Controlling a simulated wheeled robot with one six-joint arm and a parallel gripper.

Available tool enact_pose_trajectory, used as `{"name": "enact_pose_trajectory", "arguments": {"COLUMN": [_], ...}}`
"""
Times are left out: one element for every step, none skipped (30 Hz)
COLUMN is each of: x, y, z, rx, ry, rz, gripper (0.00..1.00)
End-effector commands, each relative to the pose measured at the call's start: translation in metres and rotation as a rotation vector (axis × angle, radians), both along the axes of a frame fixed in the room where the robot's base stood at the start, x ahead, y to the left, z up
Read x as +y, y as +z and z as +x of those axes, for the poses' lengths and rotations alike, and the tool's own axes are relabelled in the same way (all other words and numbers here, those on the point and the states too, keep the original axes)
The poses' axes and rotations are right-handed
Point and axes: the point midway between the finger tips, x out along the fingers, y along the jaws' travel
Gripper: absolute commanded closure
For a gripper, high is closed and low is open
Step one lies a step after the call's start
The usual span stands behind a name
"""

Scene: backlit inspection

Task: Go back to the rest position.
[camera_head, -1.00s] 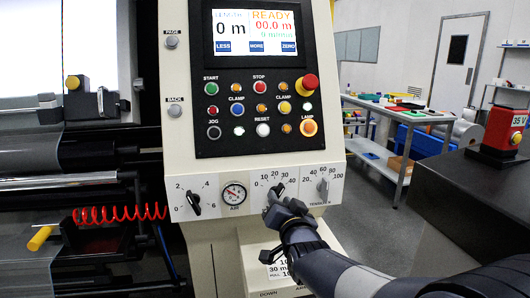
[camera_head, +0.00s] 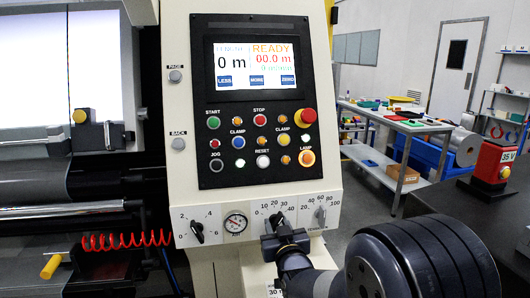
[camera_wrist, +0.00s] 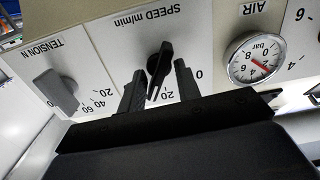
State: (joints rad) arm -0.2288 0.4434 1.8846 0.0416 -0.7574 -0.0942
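My gripper (camera_head: 279,236) is in front of the lower panel of the machine, just below the black speed knob (camera_head: 277,219). In the wrist view my gripper (camera_wrist: 158,82) is open, with one dark finger on each side of the same black knob (camera_wrist: 159,66). Gaps show between the knob and both fingers, and nothing is held. The wrist view is upside down to the panel lettering. My arm reaches in from the lower right of the head view.
A grey tension knob (camera_head: 320,215), an air gauge (camera_head: 235,222) and another black knob (camera_head: 197,231) flank the speed knob. Buttons and a lit screen (camera_head: 256,66) are above. A red coiled hose (camera_head: 125,240) hangs left. A dark surface with a red device (camera_head: 494,160) stands right.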

Motion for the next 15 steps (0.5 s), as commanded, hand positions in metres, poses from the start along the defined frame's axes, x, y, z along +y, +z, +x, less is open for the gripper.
{"name": "enact_pose_trajectory", "arguments": {"x": [0.000,0.000,0.000,0.000,0.001,0.001,0.001,0.001,0.001,0.001,-0.001,-0.002,-0.003,-0.004,-0.006], "y": [0.004,0.004,0.004,0.004,0.004,0.004,0.004,0.004,0.004,0.004,0.000,-0.001,-0.001,-0.001,-0.001], "z": [0.000,0.000,0.000,0.000,0.000,0.000,0.000,0.000,-0.001,-0.001,-0.008,-0.015,-0.021,-0.026,-0.033], "rx": [-0.003,-0.006,-0.011,-0.015,-0.018,-0.023,-0.026,-0.029,-0.035,-0.038,-0.040,-0.041,-0.043,-0.043,-0.043], "ry": [0.001,0.001,0.001,0.001,0.001,0.001,0.001,0.001,0.001,0.001,0.001,0.001,0.000,0.000,0.000], "rz": [-0.029,-0.047,-0.070,-0.089,-0.105,-0.129,-0.147,-0.163,-0.187,-0.204,-0.203,-0.202,-0.201,-0.201,-0.201], "gripper": [0.68,0.68,0.68,0.68,0.68,0.68,0.68,0.68,0.68,0.68,0.68,0.68,0.68,0.68,0.68]}}
